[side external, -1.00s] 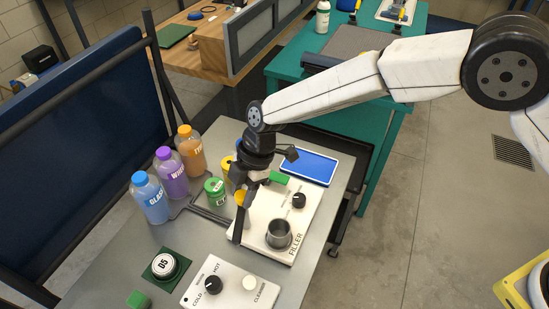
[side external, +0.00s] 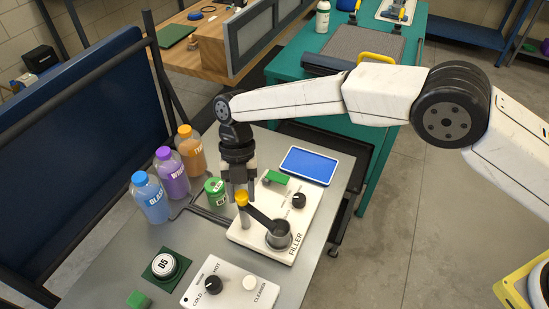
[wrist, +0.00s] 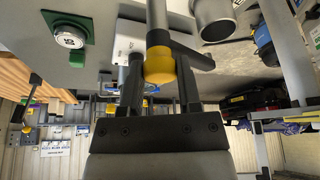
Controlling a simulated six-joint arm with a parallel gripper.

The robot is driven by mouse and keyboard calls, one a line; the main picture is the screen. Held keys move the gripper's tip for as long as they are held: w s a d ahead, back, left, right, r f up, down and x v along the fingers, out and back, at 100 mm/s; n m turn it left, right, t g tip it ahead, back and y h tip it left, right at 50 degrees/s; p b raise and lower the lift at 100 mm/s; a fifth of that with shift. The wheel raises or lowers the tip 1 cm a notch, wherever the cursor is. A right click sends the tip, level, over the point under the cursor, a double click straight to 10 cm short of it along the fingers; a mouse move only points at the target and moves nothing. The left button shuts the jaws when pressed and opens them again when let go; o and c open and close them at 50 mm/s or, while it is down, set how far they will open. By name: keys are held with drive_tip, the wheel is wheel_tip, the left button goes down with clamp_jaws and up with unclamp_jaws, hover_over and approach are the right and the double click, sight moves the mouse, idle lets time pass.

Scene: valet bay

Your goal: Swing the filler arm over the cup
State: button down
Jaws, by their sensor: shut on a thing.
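The filler (side external: 243,232) is a white base with a yellow-capped post, a black knob and a dark filler arm (side external: 262,217). My gripper (side external: 240,193) points down and is shut on the yellow cap (side external: 242,199), which also shows between my fingers in the wrist view (wrist: 160,67). The filler arm reaches from the post toward the grey metal cup (side external: 279,236). In the side view its tip overlaps the cup's mouth. In the wrist view the dark arm (wrist: 190,54) points right, with the cup (wrist: 213,22) above its tip in the picture.
Blue, purple and orange bottles (side external: 171,172) and a green canister (side external: 216,191) stand left of the filler. A blue tray (side external: 309,166) lies behind it. A control box (side external: 232,285) and a green pad with a round button (side external: 165,265) are in front.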

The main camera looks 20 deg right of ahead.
drive_tip(key=shift+n+h, duration=0.6)
drive_tip(key=shift+n, duration=1)
drive_tip(key=shift+c, duration=1.6)
unclamp_jaws()
drive_tip(key=shift+r, duration=0.1)
drive_tip(key=v, duration=0.7)
drive_tip(key=shift+w+r, duration=0.2)
